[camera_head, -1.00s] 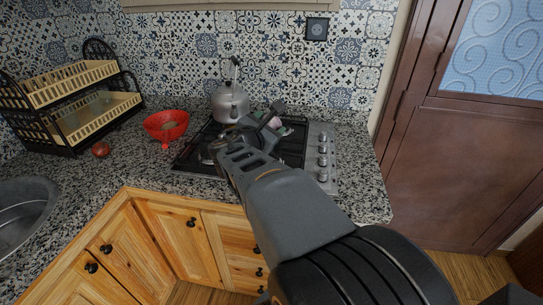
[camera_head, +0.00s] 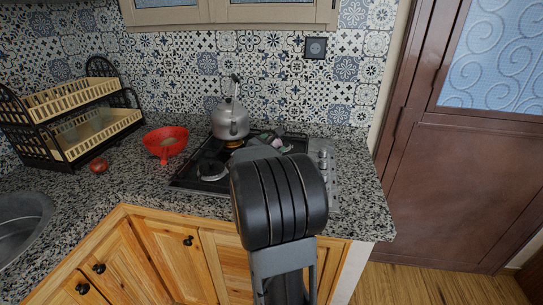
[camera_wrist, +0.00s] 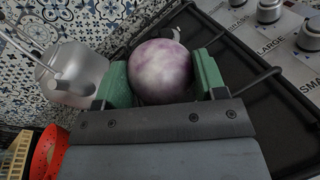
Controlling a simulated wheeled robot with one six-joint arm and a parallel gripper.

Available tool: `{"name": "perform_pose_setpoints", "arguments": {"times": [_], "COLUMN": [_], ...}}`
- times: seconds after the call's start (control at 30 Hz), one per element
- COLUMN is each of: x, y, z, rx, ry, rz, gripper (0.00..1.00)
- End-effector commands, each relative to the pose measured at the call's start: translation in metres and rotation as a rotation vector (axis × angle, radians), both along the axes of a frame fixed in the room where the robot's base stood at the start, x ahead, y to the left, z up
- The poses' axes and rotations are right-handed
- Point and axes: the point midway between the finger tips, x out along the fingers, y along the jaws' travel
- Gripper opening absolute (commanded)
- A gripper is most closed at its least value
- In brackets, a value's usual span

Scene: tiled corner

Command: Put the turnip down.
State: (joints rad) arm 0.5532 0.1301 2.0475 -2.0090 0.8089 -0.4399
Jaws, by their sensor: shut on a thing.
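The turnip (camera_wrist: 160,70) is round, white and purple, and shows in the wrist view between the green fingers of my gripper (camera_wrist: 162,78). My gripper is shut on it, one finger on each side. In the head view the turnip (camera_head: 283,147) is a small pale patch above the back right of the stove (camera_head: 321,165), mostly hidden by my arm. Black grate bars show close to it in the wrist view. I cannot tell whether the turnip touches the stove.
A grey kettle (camera_head: 229,121) stands on the stove, left of the turnip. A red colander (camera_head: 157,150) and a dark red round item (camera_head: 99,165) sit on the counter further left. A two-tier dish rack (camera_head: 75,148) and a sink (camera_head: 22,232) are at far left. Counter right of the stove is clear.

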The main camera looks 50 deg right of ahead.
Motion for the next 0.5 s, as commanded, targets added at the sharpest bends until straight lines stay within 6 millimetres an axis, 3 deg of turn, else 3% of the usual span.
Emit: {"name": "perform_pose_setpoints", "arguments": {"times": [0.3, 0.5], "x": [0.004, 0.003], "y": [-0.004, -0.004], "z": [-0.034, -0.036], "rx": [0.001, -0.001], "ry": [0.002, -0.001], "rz": [0.0, -0.001], "gripper": [0.37, 0.37]}}
